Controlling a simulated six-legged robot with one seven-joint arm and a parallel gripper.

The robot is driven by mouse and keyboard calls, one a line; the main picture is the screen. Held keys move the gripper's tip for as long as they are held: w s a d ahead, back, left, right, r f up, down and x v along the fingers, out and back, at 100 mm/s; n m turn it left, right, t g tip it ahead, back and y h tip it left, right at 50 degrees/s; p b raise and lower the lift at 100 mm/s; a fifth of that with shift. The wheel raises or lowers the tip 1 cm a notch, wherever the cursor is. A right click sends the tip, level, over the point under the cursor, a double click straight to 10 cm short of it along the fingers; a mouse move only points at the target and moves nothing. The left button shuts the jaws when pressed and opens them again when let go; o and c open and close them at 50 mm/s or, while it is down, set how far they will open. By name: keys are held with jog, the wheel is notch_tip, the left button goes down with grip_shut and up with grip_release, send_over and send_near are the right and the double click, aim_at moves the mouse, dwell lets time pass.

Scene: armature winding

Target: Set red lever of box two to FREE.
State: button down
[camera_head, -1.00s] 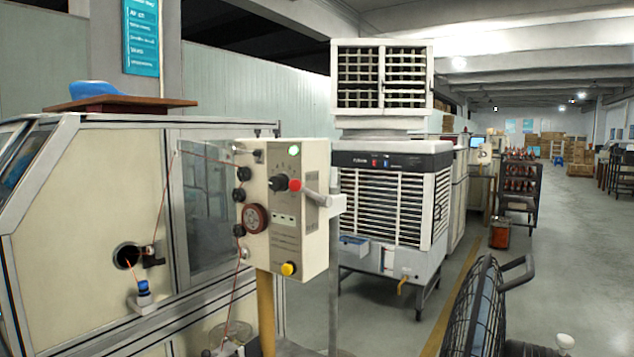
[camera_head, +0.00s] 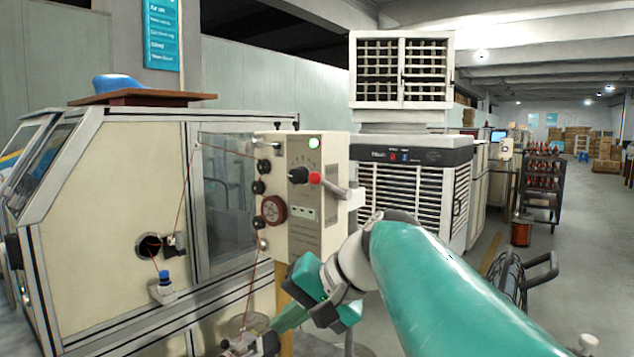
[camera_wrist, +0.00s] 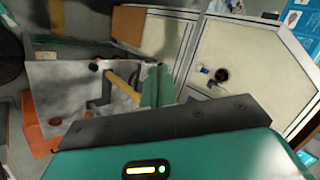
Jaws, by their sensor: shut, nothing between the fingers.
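The cream control box (camera_head: 322,231) stands on a tan post in the middle of the head view. A lever with a red ball (camera_head: 314,178) and a grey bar sticks out from its upper front, beside a black knob (camera_head: 298,175). I cannot read its label or the box's number. My gripper (camera_head: 282,323) is below the box, beside the post, pointing down and left, apart from the lever. In the wrist view its green fingers (camera_wrist: 156,84) are together with nothing between them. The lever is not recognisable in the wrist view.
A cream machine cabinet (camera_head: 110,200) stands left, with copper wire running from it to rollers on the box. An air cooler (camera_head: 412,185) stands behind the box. A black fan (camera_head: 512,279) is at the right, partly behind my arm. The aisle floor (camera_head: 590,230) is open.

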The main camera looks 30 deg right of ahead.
jog(key=s+d+r+m+t+y, duration=0.1)
jog(key=s+d+r+t+y, duration=0.2)
jog(key=d+r, duration=1.7)
jog(key=d+t, duration=0.3)
jog(key=t, duration=0.1)
jog(key=shift+d+r+m+t, duration=0.3)
jog(key=shift+r, duration=0.1)
send_near(331, 187)
jog(key=w+a+r, duration=0.2)
jog(key=w+r, duration=0.1)
jog(key=w, duration=0.1)
jog(key=a, duration=0.2)
jog(key=w+a+f, duration=0.1)
jog(key=shift+a, duration=0.3)
